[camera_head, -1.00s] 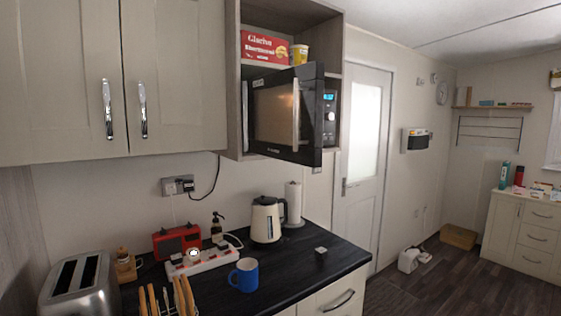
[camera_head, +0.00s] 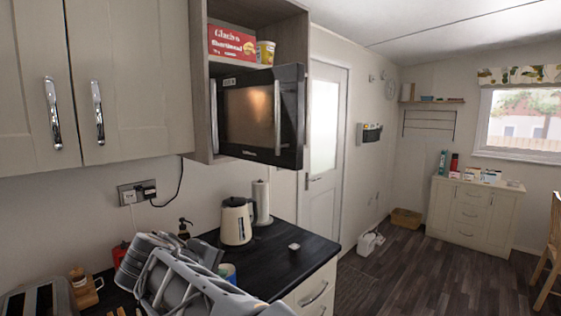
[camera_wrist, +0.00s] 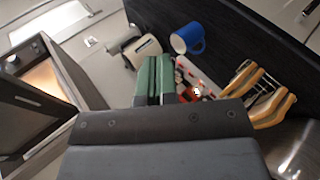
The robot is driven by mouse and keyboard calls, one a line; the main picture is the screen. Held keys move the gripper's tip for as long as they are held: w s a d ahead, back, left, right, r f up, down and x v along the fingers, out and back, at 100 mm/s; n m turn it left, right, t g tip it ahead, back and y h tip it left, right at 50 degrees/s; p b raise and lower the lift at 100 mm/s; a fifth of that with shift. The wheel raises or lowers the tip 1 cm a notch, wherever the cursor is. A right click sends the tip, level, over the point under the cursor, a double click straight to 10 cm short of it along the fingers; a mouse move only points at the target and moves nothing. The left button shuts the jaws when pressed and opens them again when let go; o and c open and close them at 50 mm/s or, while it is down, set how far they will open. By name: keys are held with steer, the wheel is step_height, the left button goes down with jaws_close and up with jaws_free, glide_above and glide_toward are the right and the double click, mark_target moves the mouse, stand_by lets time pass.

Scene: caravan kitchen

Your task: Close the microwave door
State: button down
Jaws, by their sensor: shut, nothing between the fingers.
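The microwave (camera_head: 214,120) sits in the open wall cabinet, above the counter. Its dark door (camera_head: 289,115) stands ajar, swung out from the cabinet, with a vertical handle near its right edge. In the wrist view the door (camera_wrist: 28,118) is at the far left, with the light-coloured interior (camera_wrist: 42,75) showing beside it. My gripper (camera_wrist: 155,65) is shut and empty, its green fingers side by side over the counter and apart from the door. In the head view my grey arm is at the bottom, below the microwave; the fingertips cannot be made out there.
A kettle (camera_head: 236,222), a paper roll (camera_head: 261,202) and a toaster (camera_head: 35,301) stand on the dark counter (camera_head: 310,248).

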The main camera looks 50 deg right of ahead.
mark_target(281, 163)
steer(key=w+d+r+m+g+h+p, duration=0.1)
steer(key=d+r+m+g+h, duration=0.2)
steer(key=r, duration=0.7)
steer(key=d+r+h+p, duration=0.1)
steer(key=d+r+h, duration=0.3)
steer(key=r, duration=0.6)
steer(key=shift+h, duration=0.6)
steer(key=d+p, duration=0.1)
steer(key=d, duration=0.2)
steer(key=d+p, duration=0.1)
steer(key=d, duration=0.3)
steer(key=d+p, duration=0.1)
steer(key=d, duration=0.2)
steer(key=shift+s+d+f, duration=0.1)
steer(key=shift+s+d, duration=0.15)
steer(key=shift+d, duration=0.05)
steer(key=shift+d+f+p, duration=0.1)
steer(key=shift+d+p, duration=0.25)
steer(key=shift+d, duration=0.35)
